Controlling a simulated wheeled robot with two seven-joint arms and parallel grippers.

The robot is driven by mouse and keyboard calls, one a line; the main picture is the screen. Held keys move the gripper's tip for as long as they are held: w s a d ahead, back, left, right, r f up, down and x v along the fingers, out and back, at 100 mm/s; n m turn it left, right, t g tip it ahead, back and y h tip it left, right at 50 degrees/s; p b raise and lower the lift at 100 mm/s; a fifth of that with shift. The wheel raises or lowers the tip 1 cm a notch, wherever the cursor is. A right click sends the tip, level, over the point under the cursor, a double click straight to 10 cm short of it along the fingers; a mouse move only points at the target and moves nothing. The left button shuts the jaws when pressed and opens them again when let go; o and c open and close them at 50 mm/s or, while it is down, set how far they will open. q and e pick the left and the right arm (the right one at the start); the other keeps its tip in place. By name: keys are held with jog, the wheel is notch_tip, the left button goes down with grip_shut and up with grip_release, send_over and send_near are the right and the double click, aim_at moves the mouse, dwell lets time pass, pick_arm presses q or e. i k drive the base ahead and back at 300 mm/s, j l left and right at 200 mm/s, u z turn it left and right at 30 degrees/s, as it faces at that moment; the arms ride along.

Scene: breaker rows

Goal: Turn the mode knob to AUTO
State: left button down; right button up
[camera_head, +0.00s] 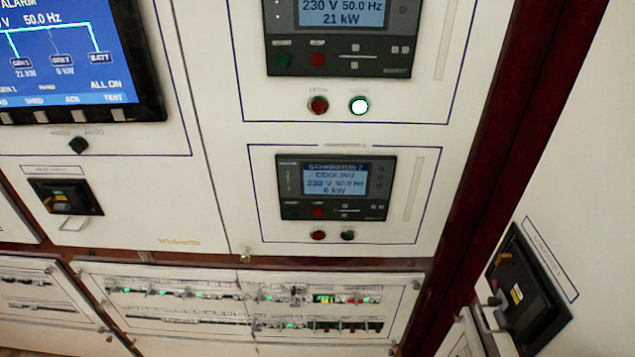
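A small black rotary knob (78,145) sits on the cream panel at the left, below the large blue screen. Two tiny labels stand above it, one to each side, too blurred to read for certain. It is the only rotary selector I can make out, and I cannot tell which label it points to. Neither of my grippers shows in the head view, and nothing touches the knob.
A blue alarm screen (62,55) is above the knob; a black breaker (65,196) is below it. Generator controllers (335,187) with red and green buttons fill the middle. Breaker rows (250,297) run along the bottom. Another breaker (527,289) is on the right wall.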

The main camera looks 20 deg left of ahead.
aim_at(78, 144)
jog(key=u, duration=1.75)
